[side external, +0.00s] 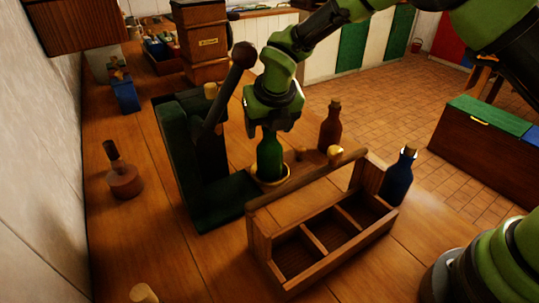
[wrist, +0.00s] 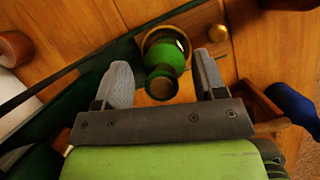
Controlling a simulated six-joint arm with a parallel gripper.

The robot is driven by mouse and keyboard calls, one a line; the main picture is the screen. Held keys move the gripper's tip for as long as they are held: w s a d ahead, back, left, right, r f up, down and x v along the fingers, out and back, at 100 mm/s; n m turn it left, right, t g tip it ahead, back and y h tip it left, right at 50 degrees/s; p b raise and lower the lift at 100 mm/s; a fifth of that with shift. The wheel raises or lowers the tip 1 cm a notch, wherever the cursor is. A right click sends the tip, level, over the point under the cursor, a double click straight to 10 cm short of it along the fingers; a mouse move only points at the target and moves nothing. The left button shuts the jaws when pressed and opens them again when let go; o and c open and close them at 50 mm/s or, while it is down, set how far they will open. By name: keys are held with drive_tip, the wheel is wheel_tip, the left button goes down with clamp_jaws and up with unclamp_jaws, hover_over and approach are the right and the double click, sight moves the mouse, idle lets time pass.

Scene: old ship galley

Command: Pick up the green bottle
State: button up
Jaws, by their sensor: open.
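The green bottle (side external: 269,158) stands upright in a brass-coloured ring (side external: 284,181) at the foot of a dark green lever press. My gripper (side external: 270,126) is directly above it, pointing down, around the bottle's top. In the wrist view the green bottle (wrist: 166,57) shows from above, with its neck between the two grey fingers of my gripper (wrist: 164,84). The fingers are apart, with gaps on both sides of the bottle. The fingertips are partly hidden in the side view.
The press (side external: 187,150) with its raised lever (side external: 228,90) stands close on the left. A wooden divided crate (side external: 258,240) is in front. A brown bottle (side external: 330,127) and a blue bottle (side external: 398,180) stand to the right.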

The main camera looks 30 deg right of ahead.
drive_tip(key=shift+w+f, duration=0.15)
drive_tip(key=shift+f, duration=0.2)
clamp_jaws()
drive_tip(key=shift+r, duration=0.15)
